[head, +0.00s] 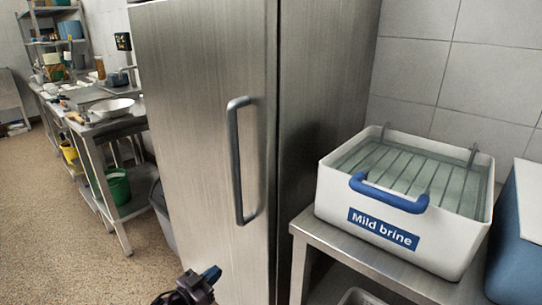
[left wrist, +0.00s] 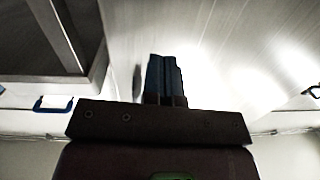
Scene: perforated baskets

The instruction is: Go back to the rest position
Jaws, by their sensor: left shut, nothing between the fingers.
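My left gripper (head: 211,273) shows at the bottom of the head view, low in front of the steel cabinet. Its blue fingers (left wrist: 163,76) are together and empty in the left wrist view. My right gripper is in neither view.
A tall steel cabinet (head: 195,130) with a vertical handle (head: 238,160) stands close ahead, its door shut. To its right, a white tub (head: 335,203) labelled "Mild brine", with a blue handle (head: 388,193) and a wire rack inside, sits on a steel table (head: 350,250). A blue-and-white box (head: 515,245) is at the right edge. Open floor (head: 60,230) lies left.

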